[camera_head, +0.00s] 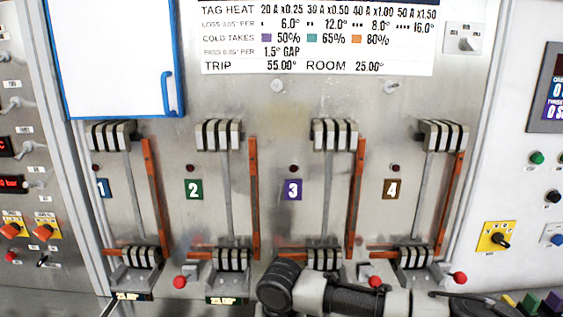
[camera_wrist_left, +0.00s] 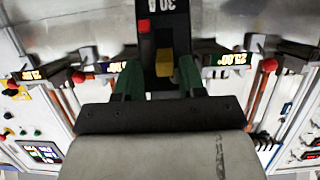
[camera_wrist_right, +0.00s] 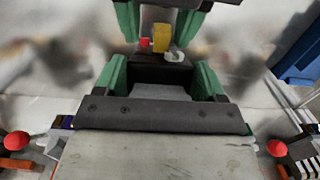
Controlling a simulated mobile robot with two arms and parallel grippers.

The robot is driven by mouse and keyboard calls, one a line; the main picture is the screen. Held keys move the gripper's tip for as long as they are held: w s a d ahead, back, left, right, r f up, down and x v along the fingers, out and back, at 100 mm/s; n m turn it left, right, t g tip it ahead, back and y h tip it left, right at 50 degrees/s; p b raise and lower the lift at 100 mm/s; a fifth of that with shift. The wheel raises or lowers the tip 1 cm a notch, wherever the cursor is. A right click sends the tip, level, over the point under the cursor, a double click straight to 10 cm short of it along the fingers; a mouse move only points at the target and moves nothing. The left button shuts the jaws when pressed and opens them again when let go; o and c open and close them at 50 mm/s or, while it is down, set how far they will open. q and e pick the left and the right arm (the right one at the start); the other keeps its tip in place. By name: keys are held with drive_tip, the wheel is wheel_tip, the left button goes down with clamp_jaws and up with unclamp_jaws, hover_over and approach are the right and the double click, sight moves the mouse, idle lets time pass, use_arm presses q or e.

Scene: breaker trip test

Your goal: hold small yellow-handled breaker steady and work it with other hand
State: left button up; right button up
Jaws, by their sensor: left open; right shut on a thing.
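The small breaker has a dark body, a "30 A" label, a red button and a yellow handle. In the left wrist view the breaker (camera_wrist_left: 147,42) shows its yellow handle (camera_wrist_left: 165,64) between the green fingers of my left gripper (camera_wrist_left: 160,80), which is open. In the right wrist view my right gripper (camera_wrist_right: 160,78) is shut on the dark body of the breaker (camera_wrist_right: 150,66). The yellow handle (camera_wrist_right: 162,37) there points toward the left gripper's green fingers (camera_wrist_right: 160,18), which stand apart on both sides. Contact between left fingers and handle cannot be told. The head view hides both grippers and the breaker.
A steel panel holds several large switches with orange bars, tagged 1 (camera_head: 101,188), 2 (camera_head: 194,189), 3 (camera_head: 292,189) and 4 (camera_head: 393,189). Red knobs (camera_head: 180,282) jut out below. A chart (camera_head: 318,40) and a blue-framed board (camera_head: 115,60) hang above. My arm crosses the bottom.

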use_arm(q)
drive_tip(key=shift+a+f, duration=0.1)
drive_tip(key=shift+a, duration=0.25)
use_arm(e)
drive_tip(key=shift+w+d, duration=0.1)
drive_tip(key=shift+d, duration=0.15)
use_arm(q)
drive_tip(key=shift+s, duration=0.1)
use_arm(e)
drive_tip(key=shift+a, duration=0.1)
use_arm(q)
drive_tip(key=v, duration=1.2)
drive_tip(key=shift+d, duration=0.4)
